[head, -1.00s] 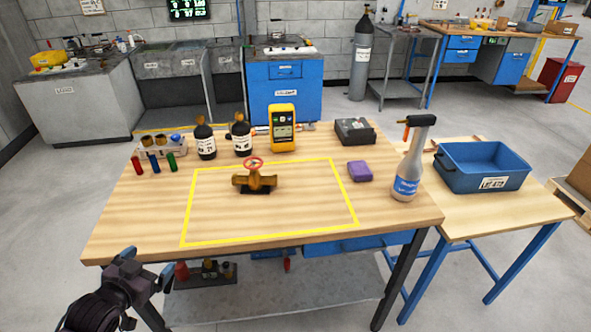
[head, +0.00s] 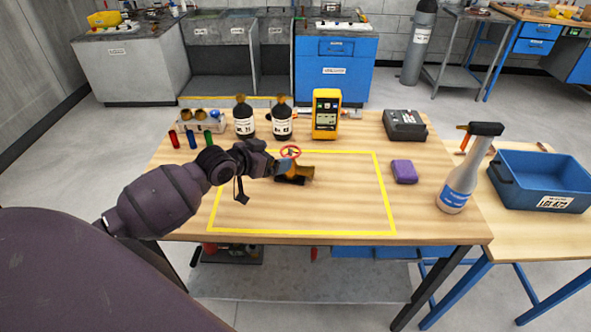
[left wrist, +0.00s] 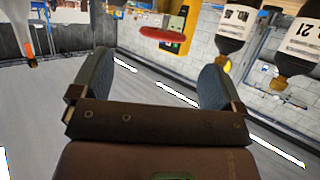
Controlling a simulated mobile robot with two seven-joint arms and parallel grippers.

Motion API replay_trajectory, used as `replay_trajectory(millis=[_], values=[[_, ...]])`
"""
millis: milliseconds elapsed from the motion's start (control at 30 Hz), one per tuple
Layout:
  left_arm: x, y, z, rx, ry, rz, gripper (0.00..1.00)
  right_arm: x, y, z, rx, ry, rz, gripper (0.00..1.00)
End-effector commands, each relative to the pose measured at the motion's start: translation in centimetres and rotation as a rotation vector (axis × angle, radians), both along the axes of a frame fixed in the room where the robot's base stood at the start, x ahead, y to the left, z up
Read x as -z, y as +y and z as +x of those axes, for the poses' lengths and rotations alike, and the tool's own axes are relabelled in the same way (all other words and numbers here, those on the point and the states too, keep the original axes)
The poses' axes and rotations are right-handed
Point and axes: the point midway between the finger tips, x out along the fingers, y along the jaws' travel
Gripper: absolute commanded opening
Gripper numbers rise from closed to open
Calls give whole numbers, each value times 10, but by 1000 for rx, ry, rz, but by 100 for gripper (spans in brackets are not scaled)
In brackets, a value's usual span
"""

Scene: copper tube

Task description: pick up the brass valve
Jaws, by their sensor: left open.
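The brass valve (head: 302,173) has a red handwheel (head: 290,151) and sits on a dark base inside the yellow outline on the wooden table. My left gripper (head: 279,165) reaches in from the left, right at the valve's left side, and hides part of its body. In the left wrist view the two fingers of the gripper (left wrist: 158,80) are spread apart with nothing held between them. The red handwheel also shows there (left wrist: 166,35), beyond the fingers. I cannot tell whether a finger touches the valve. My right gripper is not in view.
Two dark bottles (head: 282,122) and a yellow meter (head: 326,115) stand behind the valve. A purple block (head: 404,172), a spray bottle (head: 462,178) and a blue bin (head: 540,178) are to the right. The wooden table (head: 340,205) is clear in front of the valve.

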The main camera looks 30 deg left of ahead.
Motion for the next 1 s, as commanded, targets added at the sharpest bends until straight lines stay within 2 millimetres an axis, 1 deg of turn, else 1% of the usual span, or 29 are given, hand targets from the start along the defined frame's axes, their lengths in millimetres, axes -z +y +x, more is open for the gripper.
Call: replay_trajectory(millis=[33, 100, 367, 600, 700, 800, 1000], values=[[3, -1, 8, -1, -1, -1, 93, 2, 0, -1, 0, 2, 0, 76], [7, -3, 15, -1, -1, -1, 93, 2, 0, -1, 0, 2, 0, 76], [13, -6, 30, -1, -2, 1, 93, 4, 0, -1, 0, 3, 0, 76], [27, -9, 58, 0, -1, 0, 93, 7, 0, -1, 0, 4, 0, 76], [31, -11, 67, 0, -1, 2, 93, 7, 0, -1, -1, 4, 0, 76], [33, -12, 71, 0, 0, 2, 93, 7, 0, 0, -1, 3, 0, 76], [33, -12, 71, 0, -1, 2, 93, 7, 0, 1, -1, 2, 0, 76]])
